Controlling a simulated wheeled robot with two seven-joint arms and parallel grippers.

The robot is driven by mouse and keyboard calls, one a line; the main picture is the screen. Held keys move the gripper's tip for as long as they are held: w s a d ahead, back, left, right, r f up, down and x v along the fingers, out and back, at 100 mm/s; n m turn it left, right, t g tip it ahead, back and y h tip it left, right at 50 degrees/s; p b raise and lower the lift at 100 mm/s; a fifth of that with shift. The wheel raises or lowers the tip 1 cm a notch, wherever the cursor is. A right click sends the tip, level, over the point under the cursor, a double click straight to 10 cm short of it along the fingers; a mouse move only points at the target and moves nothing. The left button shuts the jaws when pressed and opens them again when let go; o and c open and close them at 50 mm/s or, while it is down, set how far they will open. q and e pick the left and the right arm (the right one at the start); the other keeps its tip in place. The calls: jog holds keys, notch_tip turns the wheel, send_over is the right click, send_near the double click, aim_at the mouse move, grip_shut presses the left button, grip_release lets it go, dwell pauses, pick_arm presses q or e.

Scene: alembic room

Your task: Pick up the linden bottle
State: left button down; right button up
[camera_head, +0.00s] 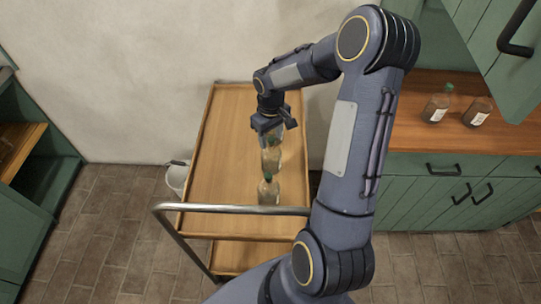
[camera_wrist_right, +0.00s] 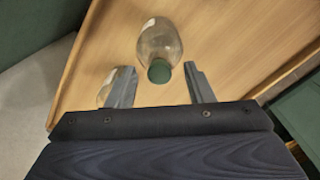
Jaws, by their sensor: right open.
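Clear glass bottles with green caps stand on the wooden cart top. In the head view one bottle (camera_head: 268,191) is nearer the cart's handle, and another (camera_head: 271,159) stands behind it, closer to my gripper. More glass shows right under the jaws. My right gripper (camera_head: 268,126) is open and points down over the cart. Another bottle (camera_wrist_right: 104,92) is partly hidden by the left finger. No label is readable, so I cannot tell which is linden.
The wooden cart (camera_head: 215,160) has a metal handle (camera_head: 235,209) along its front. Two brown bottles (camera_head: 437,104) (camera_head: 477,112) stand on the counter (camera_head: 420,135) at right. A white bucket (camera_head: 177,177) sits left of the cart. The cart's left side is clear.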

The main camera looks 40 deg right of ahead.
jog(key=shift+f, duration=0.95)
grip_shut()
